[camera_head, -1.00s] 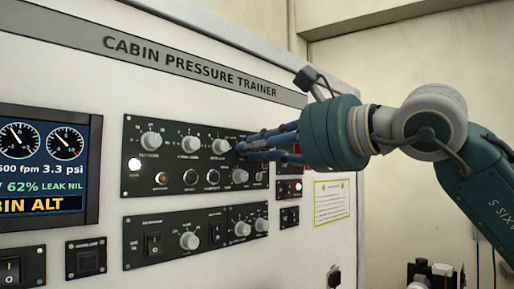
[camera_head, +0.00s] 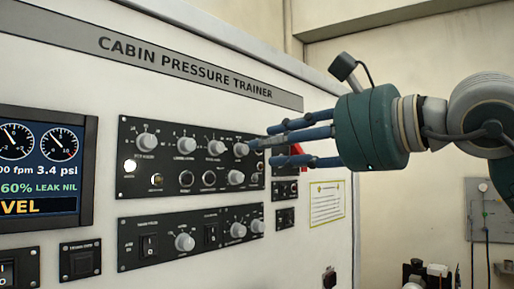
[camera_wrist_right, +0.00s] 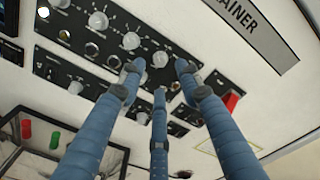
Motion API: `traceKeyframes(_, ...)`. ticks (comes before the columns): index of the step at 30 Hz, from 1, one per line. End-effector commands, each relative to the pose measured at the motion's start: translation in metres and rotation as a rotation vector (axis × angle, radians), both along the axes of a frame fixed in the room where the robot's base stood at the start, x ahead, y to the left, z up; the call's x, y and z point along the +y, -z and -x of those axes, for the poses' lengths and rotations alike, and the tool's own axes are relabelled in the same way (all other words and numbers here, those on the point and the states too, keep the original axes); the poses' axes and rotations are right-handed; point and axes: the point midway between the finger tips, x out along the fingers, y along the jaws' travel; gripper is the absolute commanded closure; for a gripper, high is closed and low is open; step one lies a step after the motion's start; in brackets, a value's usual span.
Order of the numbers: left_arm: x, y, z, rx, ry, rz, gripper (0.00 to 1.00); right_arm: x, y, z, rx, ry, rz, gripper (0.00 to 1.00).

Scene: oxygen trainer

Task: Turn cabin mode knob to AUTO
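The upper black panel (camera_head: 205,196) carries a top row of grey round knobs, with one more knob (camera_head: 236,177) lower right. Labels are too small to read, so I cannot tell which is the cabin mode knob. My right gripper (camera_head: 268,146) points at the rightmost top-row knob (camera_head: 241,149), with its upper fingertips close to it; contact is unclear. In the right wrist view the three fingers of the gripper (camera_wrist_right: 158,75) are spread, and a knob (camera_wrist_right: 160,58) shows beyond them, not clasped. My left gripper is not in view.
A screen (camera_head: 38,206) reading "...VEL" is at left. A lower panel (camera_head: 205,256) has more knobs and switches. A red guard (camera_head: 297,152) sits just behind the fingers. A notice (camera_head: 326,203) is to the right.

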Motion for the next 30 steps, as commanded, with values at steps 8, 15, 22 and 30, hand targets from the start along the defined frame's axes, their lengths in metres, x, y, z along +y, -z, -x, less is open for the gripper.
traceKeyframes(8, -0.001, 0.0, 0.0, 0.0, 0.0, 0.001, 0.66, -0.036, -0.003, 0.036, -0.002, 0.001, -0.001, 0.66)
traceKeyframes(15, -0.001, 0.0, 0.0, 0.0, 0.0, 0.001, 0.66, -0.045, -0.003, 0.046, -0.001, 0.0, 0.001, 0.66)
traceKeyframes(22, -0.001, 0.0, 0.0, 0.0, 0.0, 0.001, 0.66, -0.045, -0.003, 0.046, -0.001, 0.0, 0.001, 0.66)
traceKeyframes(30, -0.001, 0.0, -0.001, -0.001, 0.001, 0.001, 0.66, -0.045, -0.003, 0.046, -0.002, 0.0, 0.0, 0.66)
